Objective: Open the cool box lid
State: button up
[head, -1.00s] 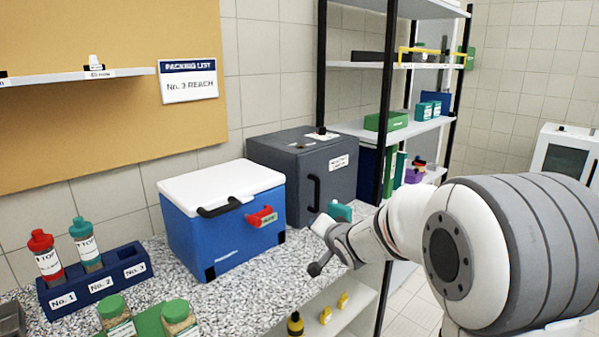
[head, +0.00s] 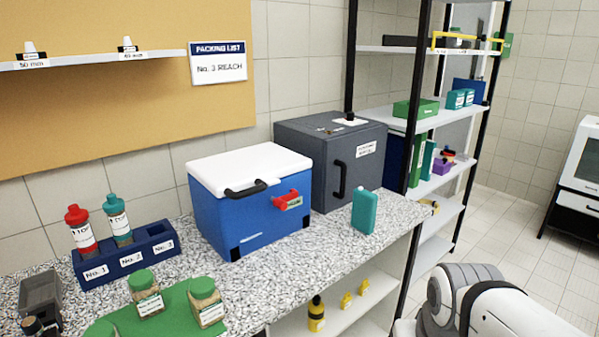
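The cool box (head: 250,218) is blue and stands on the speckled counter. Its white lid (head: 250,166) is shut. A black handle (head: 246,189) runs along the lid's front edge. My arm shows only in part at the bottom right, well away from the cool box, and my gripper is out of view.
A dark grey cabinet (head: 325,165) stands close behind the cool box on the right. A teal bottle (head: 364,211) stands right of it. A blue rack (head: 123,264) with two bottles is on the left. Jars (head: 207,303) stand on a green mat in front. The counter before the cool box is clear.

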aim_at(241, 173)
jog(key=u, duration=0.45)
jog(key=i, duration=0.9)
jog(key=u, duration=0.3)
